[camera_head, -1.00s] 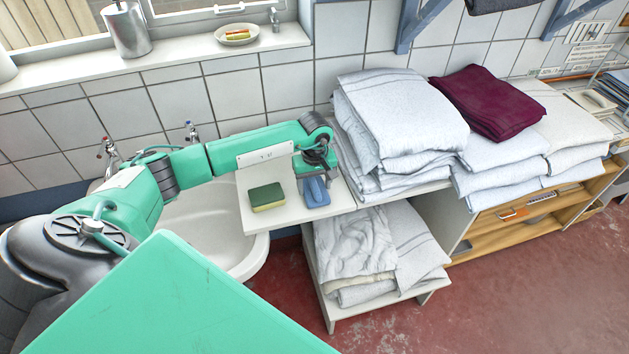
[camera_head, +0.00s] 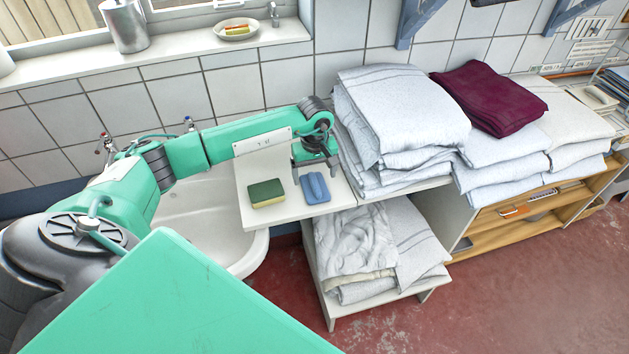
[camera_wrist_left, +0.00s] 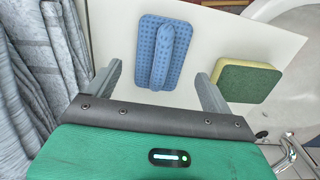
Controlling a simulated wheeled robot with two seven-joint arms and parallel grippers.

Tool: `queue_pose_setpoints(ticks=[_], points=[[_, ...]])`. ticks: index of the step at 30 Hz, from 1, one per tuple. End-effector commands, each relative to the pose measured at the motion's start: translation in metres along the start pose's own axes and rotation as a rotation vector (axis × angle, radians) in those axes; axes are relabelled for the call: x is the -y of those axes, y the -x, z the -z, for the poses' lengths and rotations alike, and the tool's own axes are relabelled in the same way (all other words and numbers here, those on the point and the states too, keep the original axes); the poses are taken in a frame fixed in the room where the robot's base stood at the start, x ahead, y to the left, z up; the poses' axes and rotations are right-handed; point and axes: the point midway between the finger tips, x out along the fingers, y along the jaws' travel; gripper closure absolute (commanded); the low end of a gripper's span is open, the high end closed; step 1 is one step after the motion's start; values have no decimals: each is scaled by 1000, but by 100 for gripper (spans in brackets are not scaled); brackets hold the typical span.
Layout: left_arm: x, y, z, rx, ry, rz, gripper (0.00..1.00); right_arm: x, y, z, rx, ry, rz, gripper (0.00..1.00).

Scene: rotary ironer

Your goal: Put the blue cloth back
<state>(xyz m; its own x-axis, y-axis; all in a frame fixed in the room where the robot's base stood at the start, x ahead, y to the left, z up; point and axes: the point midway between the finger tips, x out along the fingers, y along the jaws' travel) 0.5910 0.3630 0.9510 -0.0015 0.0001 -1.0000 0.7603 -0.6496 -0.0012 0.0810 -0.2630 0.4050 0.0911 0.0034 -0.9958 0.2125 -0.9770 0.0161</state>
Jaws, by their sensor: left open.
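The blue cloth (camera_head: 315,188) lies on the white board (camera_head: 283,217) beside the sink, and a raised ridge runs along its middle. In the left wrist view the cloth (camera_wrist_left: 150,50) is dimpled and lies flat, beyond the fingertips. My left gripper (camera_head: 316,172) is open and empty just above and behind the cloth. Its two fingers (camera_wrist_left: 159,74) stand apart, with the cloth's ridge lined up between them. My right gripper is not in view.
A green and yellow sponge (camera_head: 266,193) lies left of the cloth on the board. Stacks of folded white linen (camera_head: 400,115) stand close on the right. The sink (camera_head: 200,225) is on the left. A maroon cloth (camera_head: 492,97) tops the far stack.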

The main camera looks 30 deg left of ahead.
Motion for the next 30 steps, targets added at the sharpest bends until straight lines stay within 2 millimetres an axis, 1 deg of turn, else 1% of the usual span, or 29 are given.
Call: queue_pose_setpoints(ticks=[1,3,6,9,12,15,18,30], points=[[-1,9,2,-6,0,-5,15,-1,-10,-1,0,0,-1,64],[-1,25,2,-6,-1,-5,15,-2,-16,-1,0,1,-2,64],[0,47,1,-6,0,-4,15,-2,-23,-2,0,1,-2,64],[0,64,1,-4,0,-3,15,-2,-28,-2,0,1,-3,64],[0,78,1,-3,0,-2,15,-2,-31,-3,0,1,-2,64],[0,87,1,-2,1,-1,15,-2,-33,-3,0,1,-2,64],[0,91,0,-1,1,0,15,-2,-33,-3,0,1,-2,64],[0,91,0,-1,1,0,15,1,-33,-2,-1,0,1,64]])
